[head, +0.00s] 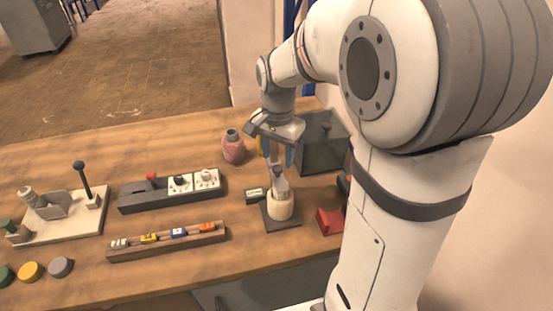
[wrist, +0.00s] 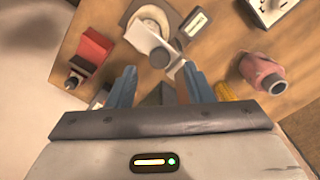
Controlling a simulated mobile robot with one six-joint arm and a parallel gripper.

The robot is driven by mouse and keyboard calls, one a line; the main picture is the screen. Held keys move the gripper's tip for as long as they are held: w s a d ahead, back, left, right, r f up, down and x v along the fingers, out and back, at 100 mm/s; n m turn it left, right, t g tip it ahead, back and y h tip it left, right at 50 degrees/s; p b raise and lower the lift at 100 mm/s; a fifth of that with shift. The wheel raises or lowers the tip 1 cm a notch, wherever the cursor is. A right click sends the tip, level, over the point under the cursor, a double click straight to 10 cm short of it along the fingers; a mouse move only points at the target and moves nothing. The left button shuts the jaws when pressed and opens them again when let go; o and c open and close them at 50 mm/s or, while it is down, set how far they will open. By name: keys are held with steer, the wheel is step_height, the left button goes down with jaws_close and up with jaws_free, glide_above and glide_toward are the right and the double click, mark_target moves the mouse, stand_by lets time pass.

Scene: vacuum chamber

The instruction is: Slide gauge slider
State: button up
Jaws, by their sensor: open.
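The gauge is a dark square base (head: 283,223) with a cream round body (head: 281,206) and a pale upright post rising from it. A small display (head: 256,195) stands beside it and also shows in the wrist view (wrist: 194,22). In the wrist view a pale metal arm (wrist: 142,34) with a round grey end (wrist: 160,57) reaches toward my fingers. I cannot tell for certain which piece is the slider. My gripper (wrist: 159,72) is open above the gauge, its blue fingers spread to either side of the grey end. Contact cannot be judged.
A red block (head: 329,221) stands right of the gauge, and a clear box (head: 323,145) and pink bottle (head: 233,147) behind. A switch panel (head: 172,188) and a rack of coloured pieces (head: 167,242) lie left. Bare wooden tabletop (head: 245,250) shows in front.

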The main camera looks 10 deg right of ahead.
mark_target(278, 167)
steer(key=shift+f, duration=1.85)
jaws_close()
